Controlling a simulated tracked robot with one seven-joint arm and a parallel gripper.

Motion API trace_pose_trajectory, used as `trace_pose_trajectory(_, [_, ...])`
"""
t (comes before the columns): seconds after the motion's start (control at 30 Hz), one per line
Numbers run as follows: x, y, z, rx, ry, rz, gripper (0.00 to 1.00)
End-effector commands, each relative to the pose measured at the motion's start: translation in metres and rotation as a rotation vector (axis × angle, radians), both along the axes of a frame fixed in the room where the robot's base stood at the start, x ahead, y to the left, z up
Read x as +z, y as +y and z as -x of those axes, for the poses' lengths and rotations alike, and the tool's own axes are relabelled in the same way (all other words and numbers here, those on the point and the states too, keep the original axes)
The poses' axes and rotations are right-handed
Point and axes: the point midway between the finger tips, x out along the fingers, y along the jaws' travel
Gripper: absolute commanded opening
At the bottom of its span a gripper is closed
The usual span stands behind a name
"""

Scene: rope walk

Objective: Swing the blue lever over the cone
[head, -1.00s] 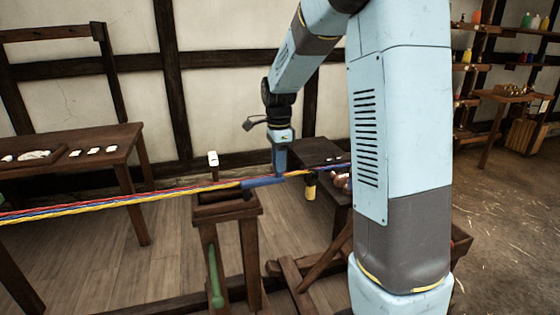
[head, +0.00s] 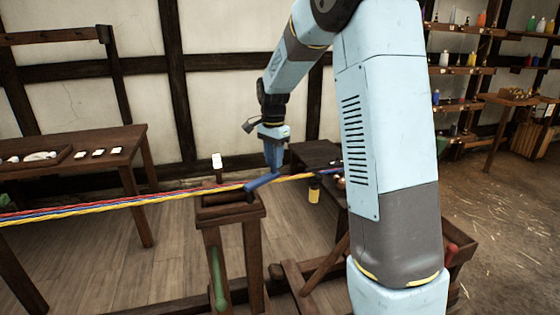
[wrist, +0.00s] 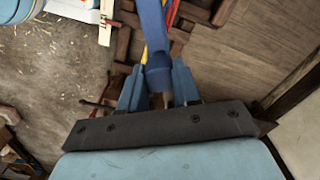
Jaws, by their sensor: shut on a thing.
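The blue lever (head: 262,181) is a short blue bar above the top of a dark wooden stand (head: 258,212), slanting up to the right. My gripper (head: 273,169) points down at its right end. In the wrist view, my gripper (wrist: 157,88) has its two blue fingers on either side of the lever's end (wrist: 157,72), shut on it. Red, blue and yellow strands (head: 120,205) run from the left to the stand, close to the lever. I cannot make out the cone for certain; my arm covers part of the area right of the lever.
A green bar (head: 218,285) hangs on the stand's front. A yellow piece (head: 314,194) hangs right of the gripper. A white-topped peg (head: 217,162) stands behind. A table (head: 120,147) is at left; shelves (head: 465,71) are at right. Floor at far right is open.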

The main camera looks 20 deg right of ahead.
Motion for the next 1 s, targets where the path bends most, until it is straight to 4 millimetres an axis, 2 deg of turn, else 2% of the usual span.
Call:
trace_pose_trajectory(0.5, [0.0,0.036,-0.038,0.492,-0.001,-0.001,0.0])
trace_pose_trajectory(1.0, [0.0,0.076,-0.054,0.912,-0.002,0.0,0.0])
